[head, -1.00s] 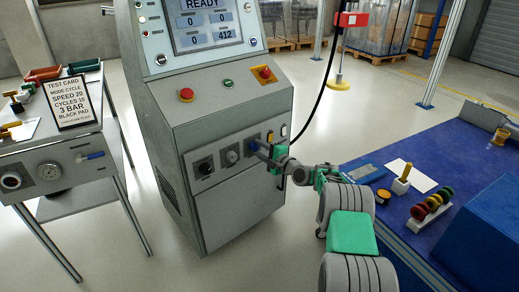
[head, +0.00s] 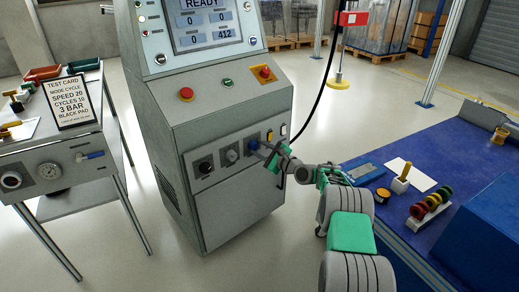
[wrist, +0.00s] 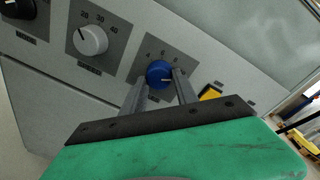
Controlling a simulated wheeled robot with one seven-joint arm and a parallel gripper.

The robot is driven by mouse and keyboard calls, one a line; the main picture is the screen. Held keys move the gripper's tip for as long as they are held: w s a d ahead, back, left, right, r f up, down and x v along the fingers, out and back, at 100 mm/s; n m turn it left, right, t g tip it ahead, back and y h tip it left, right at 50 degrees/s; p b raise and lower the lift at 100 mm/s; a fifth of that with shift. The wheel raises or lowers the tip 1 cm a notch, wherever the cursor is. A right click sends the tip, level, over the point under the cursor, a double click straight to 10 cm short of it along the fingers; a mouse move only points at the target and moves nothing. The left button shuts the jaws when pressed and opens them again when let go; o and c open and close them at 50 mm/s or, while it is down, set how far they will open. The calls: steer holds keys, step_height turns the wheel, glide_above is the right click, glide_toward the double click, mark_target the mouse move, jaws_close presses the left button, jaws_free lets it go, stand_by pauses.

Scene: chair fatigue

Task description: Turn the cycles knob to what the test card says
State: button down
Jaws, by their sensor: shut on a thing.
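The test card (head: 70,102) stands on the left bench and reads mode cycle, speed 20, cycles 10, 3 bar, black pad. The console's lower front panel carries a black knob (head: 205,167), a light grey knob (head: 231,156) and a blue knob (head: 253,144). In the wrist view the blue knob (wrist: 159,73) sits between the two fingers of my gripper (wrist: 161,77), which is shut on it. Its white mark points right and slightly down. Numbers 4, 6 and 8 show around it; its label is too small to read. My gripper also shows in the head view (head: 257,147).
A yellow part (wrist: 211,93) sits on the panel just right of my gripper. Red buttons (head: 186,94) and a green button are on the sloped panel above. A blue-topped workbench (head: 420,160) with parts stands at right. A black cable hangs beside the console.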

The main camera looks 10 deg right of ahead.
stand_by(0.3)
steer(key=c, duration=0.9)
jaws_free()
steer(key=shift+c, duration=0.2)
steer(key=p+v, duration=0.2)
steer(key=v, duration=0.5)
steer(key=shift+s+d, duration=0.25)
steer(key=shift+s, duration=0.15)
steer(key=shift+f, duration=0.1)
